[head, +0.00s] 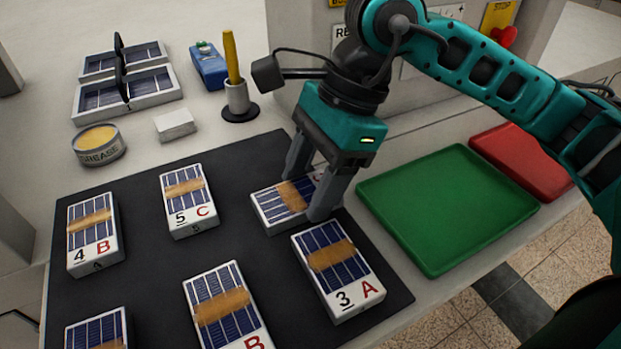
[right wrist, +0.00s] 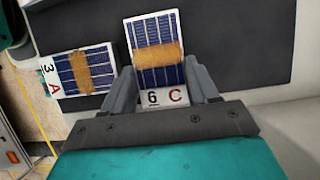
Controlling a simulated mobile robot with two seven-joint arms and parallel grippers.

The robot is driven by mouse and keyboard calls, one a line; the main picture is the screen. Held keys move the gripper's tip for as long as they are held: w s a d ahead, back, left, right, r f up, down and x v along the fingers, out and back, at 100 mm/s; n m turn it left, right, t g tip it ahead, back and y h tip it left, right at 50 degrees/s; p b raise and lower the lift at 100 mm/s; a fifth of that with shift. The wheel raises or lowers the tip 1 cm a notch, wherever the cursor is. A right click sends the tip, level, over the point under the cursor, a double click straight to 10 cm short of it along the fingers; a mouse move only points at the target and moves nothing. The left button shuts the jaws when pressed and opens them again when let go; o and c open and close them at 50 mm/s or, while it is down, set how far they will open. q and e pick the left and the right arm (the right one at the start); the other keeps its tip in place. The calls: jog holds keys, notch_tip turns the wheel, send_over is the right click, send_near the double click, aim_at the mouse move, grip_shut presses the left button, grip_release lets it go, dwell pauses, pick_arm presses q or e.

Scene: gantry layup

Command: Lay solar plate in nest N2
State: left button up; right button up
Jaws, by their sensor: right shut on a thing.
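A white solar plate marked 6 C (right wrist: 158,62), with blue cells and a tan band, sits between the fingers of my right gripper (right wrist: 163,92). In the head view this plate (head: 272,207) is at the right of the dark mat, partly covered by the fingers of my right gripper (head: 308,188). I cannot tell whether it touches the mat. Two white frames with dark blue cells, a near one (head: 156,97) marked 1 and a far one (head: 92,70), stand at the back left with black upright parts. No N2 label is readable. My left gripper is not in view.
Plates 4 B (head: 93,232), 5 C (head: 187,200) and 3 A (head: 336,268), plus others at the front, lie on the mat (head: 145,265). A grease tin (head: 98,150), white block (head: 175,125) and pencil cup (head: 238,100) stand behind. Green (head: 440,210) and red (head: 520,160) trays are right.

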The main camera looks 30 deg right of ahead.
jog(key=shift+f+b, duration=0.15)
jog(key=shift+b, duration=0.15)
jog(key=o, duration=0.9)
